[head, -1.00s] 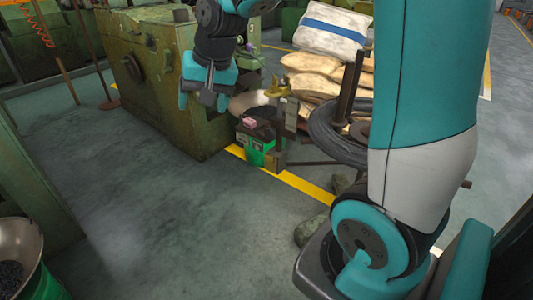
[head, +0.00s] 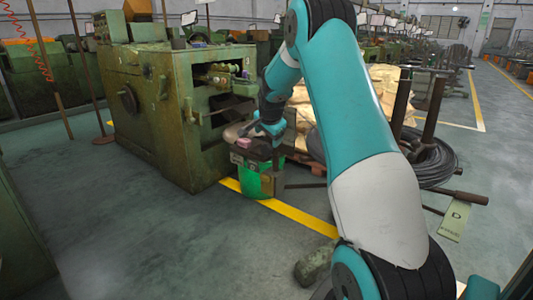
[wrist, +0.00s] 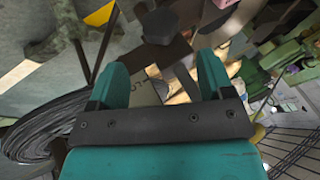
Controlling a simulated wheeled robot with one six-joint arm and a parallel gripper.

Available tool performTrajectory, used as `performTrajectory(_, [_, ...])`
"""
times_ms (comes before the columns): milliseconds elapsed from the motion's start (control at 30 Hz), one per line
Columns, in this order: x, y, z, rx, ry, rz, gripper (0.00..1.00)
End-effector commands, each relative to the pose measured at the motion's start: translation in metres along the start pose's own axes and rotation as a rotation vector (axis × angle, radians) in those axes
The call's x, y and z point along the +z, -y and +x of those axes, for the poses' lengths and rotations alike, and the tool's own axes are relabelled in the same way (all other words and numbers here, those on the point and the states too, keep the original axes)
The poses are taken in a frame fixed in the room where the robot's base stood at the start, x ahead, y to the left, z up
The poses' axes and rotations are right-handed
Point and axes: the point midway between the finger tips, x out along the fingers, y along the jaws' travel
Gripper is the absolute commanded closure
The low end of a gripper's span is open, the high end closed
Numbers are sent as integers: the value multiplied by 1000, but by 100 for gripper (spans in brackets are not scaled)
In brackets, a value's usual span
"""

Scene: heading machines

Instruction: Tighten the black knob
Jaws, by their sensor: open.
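A dark, many-sided knob (wrist: 160,25) shows at the top middle of the wrist view, beside dark metal bars. I take it for the black knob. My gripper (wrist: 162,75) is open, its two teal fingers apart, with the knob beyond the fingertips and not between them. In the head view my gripper (head: 262,130) is low in front of the green machine's right side, near a green bin (head: 250,178) with a pink item (head: 243,143) on top. I cannot make out the knob in the head view; my arm may hide it.
The large green machine (head: 150,125) stands left of my gripper. A coil of dark wire (head: 432,160) with upright posts lies to the right, and pale sacks (head: 385,85) are behind my arm. A grey lump (head: 315,262) lies on the floor. The front left floor is clear.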

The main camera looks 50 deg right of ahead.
Motion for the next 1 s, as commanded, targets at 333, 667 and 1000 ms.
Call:
performTrajectory(333, [1, -1, 73, 0, 1, -1, 26])
performTrajectory(667, [0, 0, 91, -1, 1, -1, 26])
performTrajectory(1000, [0, 0, 90, -1, 1, -1, 60])
